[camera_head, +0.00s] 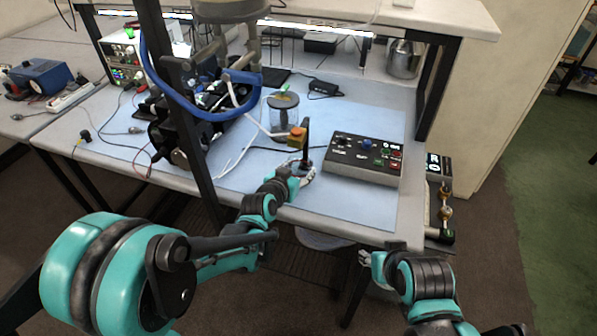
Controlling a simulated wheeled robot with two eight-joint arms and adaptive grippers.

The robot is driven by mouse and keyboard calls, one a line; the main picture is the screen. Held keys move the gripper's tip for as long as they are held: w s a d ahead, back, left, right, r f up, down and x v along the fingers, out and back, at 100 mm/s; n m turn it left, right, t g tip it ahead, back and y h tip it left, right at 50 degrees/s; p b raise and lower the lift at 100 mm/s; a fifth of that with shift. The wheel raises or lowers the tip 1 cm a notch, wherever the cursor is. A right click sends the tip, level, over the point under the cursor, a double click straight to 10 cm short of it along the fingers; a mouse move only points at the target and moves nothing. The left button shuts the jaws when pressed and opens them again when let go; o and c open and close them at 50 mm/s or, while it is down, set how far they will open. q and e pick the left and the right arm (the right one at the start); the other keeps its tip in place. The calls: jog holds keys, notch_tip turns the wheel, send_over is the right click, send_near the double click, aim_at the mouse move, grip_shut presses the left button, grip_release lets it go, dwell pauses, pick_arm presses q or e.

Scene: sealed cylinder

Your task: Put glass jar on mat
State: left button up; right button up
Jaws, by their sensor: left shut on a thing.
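The light blue mat (345,209) covers much of the bench top. My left gripper (307,174) is low over the front of the mat, in front of the jar and apart from it. It is shut at the base of a black upright thing (307,138); the exact contact is too small to see. My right gripper (367,258) is in front of the bench edge, below the top; its finger opening is unclear.
A black control box (364,158) with knobs sits right of my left gripper. An orange-yellow box (297,137) on a white cable is close in front of the jar. Dark machinery with blue tubing (205,115) crowds the left. The mat's front right is clear.

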pick_arm(q)
jog(key=shift+s+r, duration=0.1)
jog(key=o, duration=1.6)
jog(key=shift+f, duration=0.2)
jog(key=shift+c, duration=0.2)
jog(key=shift+r, duration=0.15)
jog(key=shift+s+a+r, duration=0.15)
jog(key=shift+s+r, duration=0.05)
jog(key=shift+r, duration=0.05)
jog(key=s+a+r+n+g+y+p, duration=0.2)
jog(key=s+a, duration=0.6)
jog(key=s, duration=0.6)
jog(key=s+a+r+n+g+y+p, duration=0.2)
jog(key=s+a+g+y, duration=0.1)
jog(key=s+a, duration=0.6)
jog(key=s, duration=0.4)
jog(key=shift+s+a+g, duration=0.25)
jog(key=shift+s+g, duration=0.05)
jog(key=shift+s, duration=0.1)
